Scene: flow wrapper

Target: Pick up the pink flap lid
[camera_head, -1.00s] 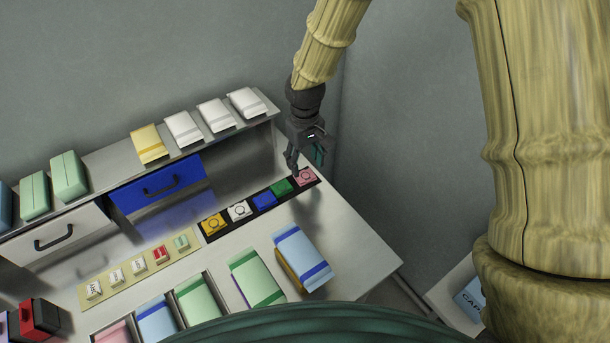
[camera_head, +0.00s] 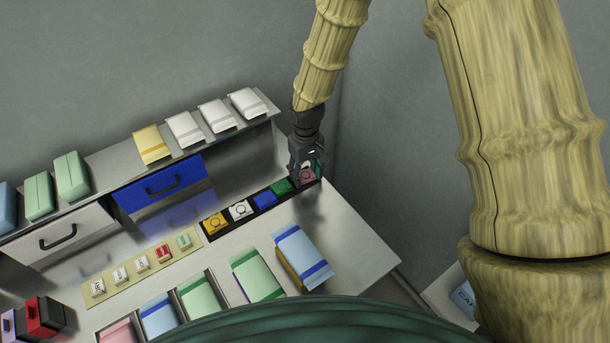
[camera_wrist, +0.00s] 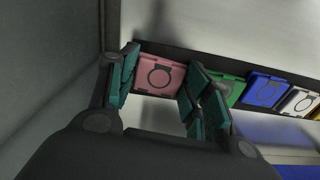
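The pink flap lid (camera_wrist: 158,75) lies at the end of a dark strip of lids, with a dark ring mark on its face. It also shows in the head view (camera_head: 308,175), partly covered by my gripper (camera_head: 306,174). In the wrist view my gripper (camera_wrist: 160,88) is open, with its teal-padded fingers apart on either side of the pink lid. The left finger is near the lid's left edge and the right finger is between the pink lid and the green lid (camera_wrist: 232,88). I cannot tell whether the fingers touch the lid.
The blue lid (camera_head: 265,200), white lid (camera_head: 240,210) and yellow lid (camera_head: 214,222) lie further along the dark strip. A panel of small labelled blocks (camera_head: 142,264) is to the left. A blue drawer (camera_head: 160,186) and a shelf stand behind.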

